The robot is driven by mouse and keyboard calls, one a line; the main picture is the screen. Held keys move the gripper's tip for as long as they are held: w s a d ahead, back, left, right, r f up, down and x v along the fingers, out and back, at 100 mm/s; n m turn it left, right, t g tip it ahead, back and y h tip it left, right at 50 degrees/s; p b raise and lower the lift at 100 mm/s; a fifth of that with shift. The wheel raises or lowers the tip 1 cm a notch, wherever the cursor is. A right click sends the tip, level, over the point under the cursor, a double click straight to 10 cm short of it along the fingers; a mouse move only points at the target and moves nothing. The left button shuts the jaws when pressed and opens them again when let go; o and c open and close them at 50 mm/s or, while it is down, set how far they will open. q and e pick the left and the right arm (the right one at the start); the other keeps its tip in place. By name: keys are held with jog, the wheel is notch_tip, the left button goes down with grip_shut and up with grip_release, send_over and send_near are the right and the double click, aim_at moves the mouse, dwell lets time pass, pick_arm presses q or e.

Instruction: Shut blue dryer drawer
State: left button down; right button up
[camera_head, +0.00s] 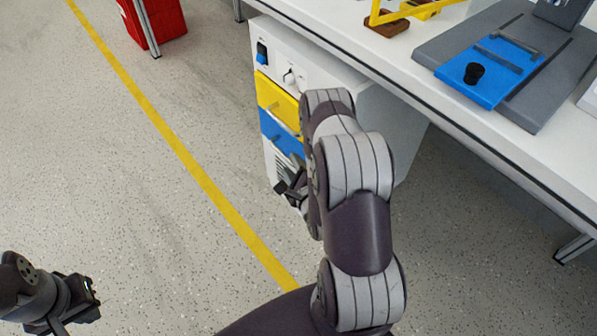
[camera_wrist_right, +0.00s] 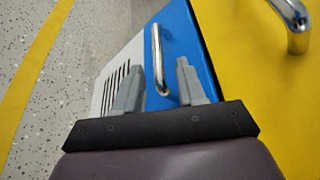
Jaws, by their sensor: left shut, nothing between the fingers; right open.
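The white dryer (camera_head: 300,62) stands under the table's edge, with a yellow drawer (camera_head: 277,100) above a blue drawer (camera_head: 280,133). The blue drawer front also shows in the right wrist view (camera_wrist_right: 184,40), with its metal bar handle (camera_wrist_right: 157,58). My right gripper (camera_wrist_right: 160,78) is open in front of the blue drawer, its fingers on either side of the handle's lower end. Whether they touch it I cannot tell. My right arm hides part of the dryer in the head view. How far the blue drawer stands out is not clear. My left gripper (camera_head: 88,296) is shut and empty, low at the left.
The yellow drawer's handle (camera_wrist_right: 296,22) sticks out close to my right gripper. The white table (camera_head: 430,85) overhangs beside the dryer and carries a blue and grey device (camera_head: 490,70). A red box (camera_head: 165,18) stands at the back. The floor at left is clear.

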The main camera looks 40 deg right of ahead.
pick_arm(q)
notch_tip(320, 180, up, 3)
jog(key=shift+p, duration=1)
pick_arm(e)
jog(key=v, duration=0.7)
jog(key=shift+s, duration=0.3)
jog(key=shift+a+r, duration=0.1)
